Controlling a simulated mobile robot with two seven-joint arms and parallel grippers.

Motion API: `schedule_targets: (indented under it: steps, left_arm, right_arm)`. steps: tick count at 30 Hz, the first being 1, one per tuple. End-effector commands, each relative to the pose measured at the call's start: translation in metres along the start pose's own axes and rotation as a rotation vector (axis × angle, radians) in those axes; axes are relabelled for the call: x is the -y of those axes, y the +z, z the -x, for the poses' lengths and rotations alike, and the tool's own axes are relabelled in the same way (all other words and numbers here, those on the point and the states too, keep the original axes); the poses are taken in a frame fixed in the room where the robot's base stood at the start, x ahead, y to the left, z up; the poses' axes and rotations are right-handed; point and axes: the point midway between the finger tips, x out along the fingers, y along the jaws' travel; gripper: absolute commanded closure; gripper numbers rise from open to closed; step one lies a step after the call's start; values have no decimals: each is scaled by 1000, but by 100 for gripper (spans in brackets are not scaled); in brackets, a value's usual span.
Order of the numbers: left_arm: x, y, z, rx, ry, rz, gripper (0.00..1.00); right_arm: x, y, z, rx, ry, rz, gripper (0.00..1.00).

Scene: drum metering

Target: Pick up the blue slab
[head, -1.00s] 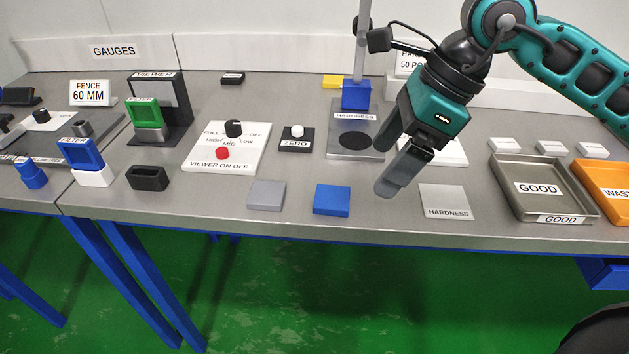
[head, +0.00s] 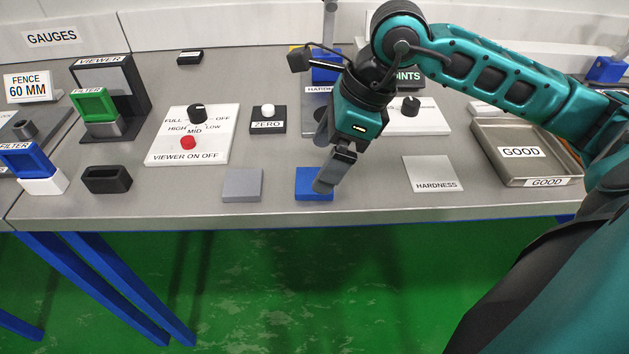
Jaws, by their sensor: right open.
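The blue slab (head: 308,184) lies flat on the grey bench near its front edge. My right gripper (head: 328,162) is open and points down over the right part of the slab, hiding some of it. No slab is between its fingers, and I cannot tell whether a finger touches the slab. My left gripper is not in view.
A grey slab (head: 242,185) lies just left of the blue one. Behind are the ZERO button block (head: 268,125) and the viewer switch panel (head: 217,145).

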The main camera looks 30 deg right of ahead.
Motion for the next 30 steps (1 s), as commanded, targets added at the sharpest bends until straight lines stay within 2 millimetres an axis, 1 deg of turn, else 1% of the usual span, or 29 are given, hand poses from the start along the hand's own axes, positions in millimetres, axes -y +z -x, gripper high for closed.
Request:
schedule_targets:
  steps: [1, 6, 10, 16, 30]
  left_arm:
    - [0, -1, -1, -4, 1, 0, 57]
    - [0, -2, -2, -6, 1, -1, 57]
    - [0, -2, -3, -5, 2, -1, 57]
    - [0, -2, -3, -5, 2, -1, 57]
    - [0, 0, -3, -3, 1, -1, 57]
  right_arm:
    - [-2, 0, -10, -1, 6, 0, 6]
    - [-3, 0, -34, 0, 4, -1, 6]
    - [-3, 0, -40, 0, 1, 0, 6]
    - [-3, 0, -40, 0, 1, 0, 6]
    - [-3, 0, -40, -1, 1, 0, 51]
